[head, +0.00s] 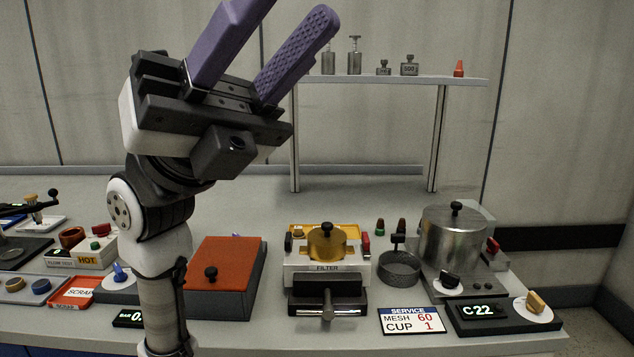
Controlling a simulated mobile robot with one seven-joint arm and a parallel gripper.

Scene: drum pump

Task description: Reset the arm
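My gripper (268,45) is raised at the upper left of the head view, pointing up and to the right. Its two purple fingers stand apart with a gap between them, and nothing shows between them. The top of the left finger is cut off by the picture's edge. My arm rises from the bottom of the view in front of the bench, and the gripper is well above the bench top, touching nothing visible.
The bench holds an orange-lidded box (225,262), a filter unit (327,262), a mesh basket (399,268), a steel pot (453,239) and a service sign (411,320). A raised shelf (460,82) carries several small weights and bottles.

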